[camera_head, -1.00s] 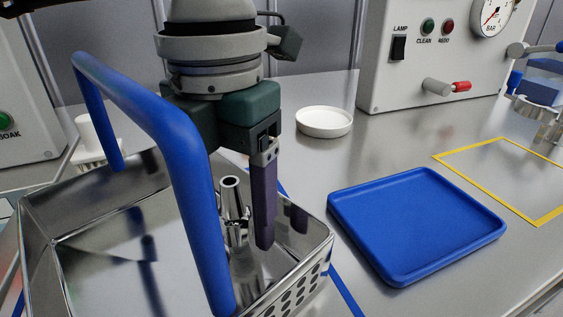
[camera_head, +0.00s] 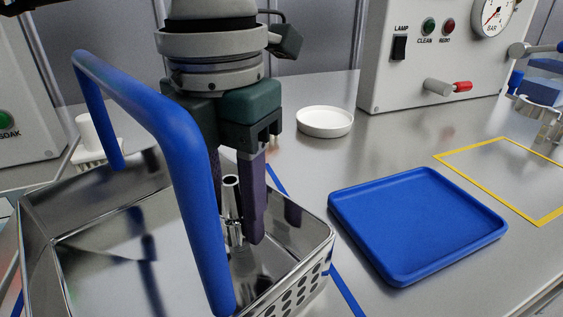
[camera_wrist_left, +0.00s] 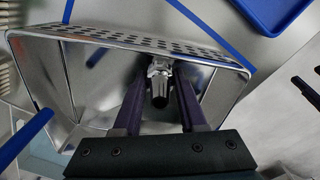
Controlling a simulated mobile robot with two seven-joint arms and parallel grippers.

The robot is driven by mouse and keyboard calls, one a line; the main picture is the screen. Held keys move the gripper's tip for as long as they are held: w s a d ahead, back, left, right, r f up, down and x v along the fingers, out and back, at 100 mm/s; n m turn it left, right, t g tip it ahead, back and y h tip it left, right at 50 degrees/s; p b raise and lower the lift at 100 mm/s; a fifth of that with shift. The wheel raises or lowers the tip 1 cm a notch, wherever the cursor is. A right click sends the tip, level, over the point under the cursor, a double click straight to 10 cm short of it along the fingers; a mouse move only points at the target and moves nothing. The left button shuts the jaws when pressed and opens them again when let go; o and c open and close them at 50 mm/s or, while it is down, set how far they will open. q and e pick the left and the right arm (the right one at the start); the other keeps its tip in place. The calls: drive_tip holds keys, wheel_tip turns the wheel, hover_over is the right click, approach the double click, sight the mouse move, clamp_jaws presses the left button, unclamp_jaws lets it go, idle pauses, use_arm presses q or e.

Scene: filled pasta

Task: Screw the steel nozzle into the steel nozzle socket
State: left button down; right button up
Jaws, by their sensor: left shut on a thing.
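The steel nozzle (camera_head: 232,205), a shiny upright tube with a wider lower part, stands inside the steel basket (camera_head: 322,237). It also shows in the left wrist view (camera_wrist_left: 160,75), between the fingers. My left gripper (camera_head: 236,226) reaches down into the basket and is shut on the nozzle. The blue basket handle hides part of its left finger. In the left wrist view the gripper (camera_wrist_left: 160,95) has one purple finger on each side of the nozzle. I cannot make out the steel nozzle socket. My right gripper is not in view.
The blue handle (camera_head: 185,140) arches close beside my left gripper. A blue tray (camera_head: 418,225), a white dish (camera_head: 325,121) and a yellow-outlined area (camera_head: 512,180) lie to the right. A control box (camera_head: 430,60) stands behind.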

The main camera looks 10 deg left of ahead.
use_arm(q)
drive_tip(key=shift+r+p, duration=3.55)
drive_tip(key=shift+r, duration=1.45)
wheel_tip(320, 180, up, 15)
drive_tip(key=p, duration=0.7)
drive_tip(key=s+a+r+m+p, duration=0.1)
drive_tip(key=a+r+m+p, duration=0.25)
drive_tip(key=m, duration=1.25)
drive_tip(key=s+a+r+m+p, duration=0.1)
drive_tip(key=a+r+m+p, duration=0.3)
drive_tip(key=m, duration=1.3)
drive_tip(key=s+r+p, duration=0.3)
drive_tip(key=r+p, duration=1.5)
drive_tip(key=s+r+p, duration=0.3)
drive_tip(key=r+p, duration=1.5)
drive_tip(key=p, duration=0.1)
drive_tip(key=shift+d+r, duration=0.4)
